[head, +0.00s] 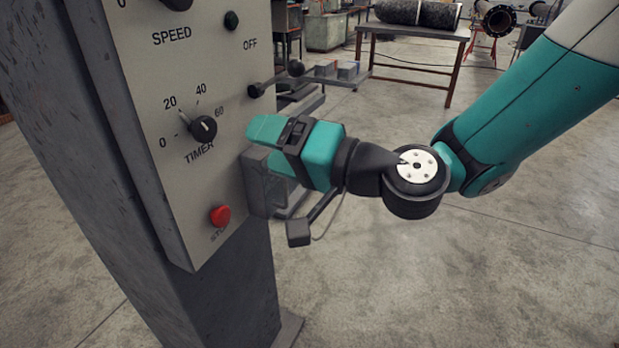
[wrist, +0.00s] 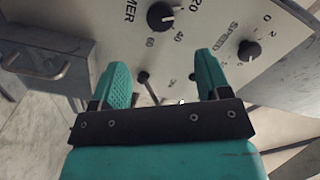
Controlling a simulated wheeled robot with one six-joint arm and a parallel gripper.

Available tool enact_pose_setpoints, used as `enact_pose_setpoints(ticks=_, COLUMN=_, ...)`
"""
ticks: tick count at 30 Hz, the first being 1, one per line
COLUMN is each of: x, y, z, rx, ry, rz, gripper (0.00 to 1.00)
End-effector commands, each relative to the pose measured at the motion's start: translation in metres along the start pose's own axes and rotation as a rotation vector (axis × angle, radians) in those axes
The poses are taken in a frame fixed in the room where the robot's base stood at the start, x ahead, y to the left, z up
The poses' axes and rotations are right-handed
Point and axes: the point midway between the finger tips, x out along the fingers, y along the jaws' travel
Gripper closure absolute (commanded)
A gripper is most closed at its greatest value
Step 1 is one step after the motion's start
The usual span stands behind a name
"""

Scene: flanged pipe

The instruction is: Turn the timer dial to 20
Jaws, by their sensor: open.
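The timer dial (head: 203,127) is a black round knob on the grey control panel (head: 150,75), with marks 0, 20, 40 and 60 around it. In the wrist view the dial (wrist: 160,15) is at the top edge, partly cut off, beyond the fingertips. I cannot tell exactly which number its pointer faces. My gripper (head: 263,148) is open and empty, with teal fingers, to the right of the dial and apart from it. In the wrist view its fingers (wrist: 162,72) point toward the panel, with nothing between them.
A black lever (head: 272,84) sticks out below the OFF label, just above my gripper. A grey box (head: 258,185) is behind my fingers.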

Motion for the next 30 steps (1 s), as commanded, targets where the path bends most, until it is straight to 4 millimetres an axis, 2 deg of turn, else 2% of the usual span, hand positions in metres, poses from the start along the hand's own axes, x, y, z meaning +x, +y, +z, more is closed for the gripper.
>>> enact_pose_setpoints(ticks=1, x=-0.012, y=0.006, z=0.001, rx=0.0, ry=0.005, rz=0.003, gripper=0.3)
enact_pose_setpoints(ticks=3, x=-0.025, y=0.004, z=0.001, rx=-0.001, ry=0.005, rz=0.001, gripper=0.3)
enact_pose_setpoints(ticks=9, x=-0.048, y=0.002, z=0.0, rx=-0.001, ry=0.002, rz=0.001, gripper=0.3)
enact_pose_setpoints(ticks=23, x=-0.054, y=-0.002, z=0.002, rx=-0.014, ry=-0.018, rz=0.003, gripper=0.3)
enact_pose_setpoints(ticks=26, x=-0.06, y=-0.009, z=0.015, rx=-0.079, ry=-0.109, rz=0.02, gripper=0.3)
enact_pose_setpoints(ticks=29, x=-0.078, y=-0.012, z=0.039, rx=-0.19, ry=-0.281, rz=0.086, gripper=0.3)
enact_pose_setpoints(ticks=30, x=-0.089, y=-0.011, z=0.049, rx=-0.237, ry=-0.362, rz=0.132, gripper=0.3)
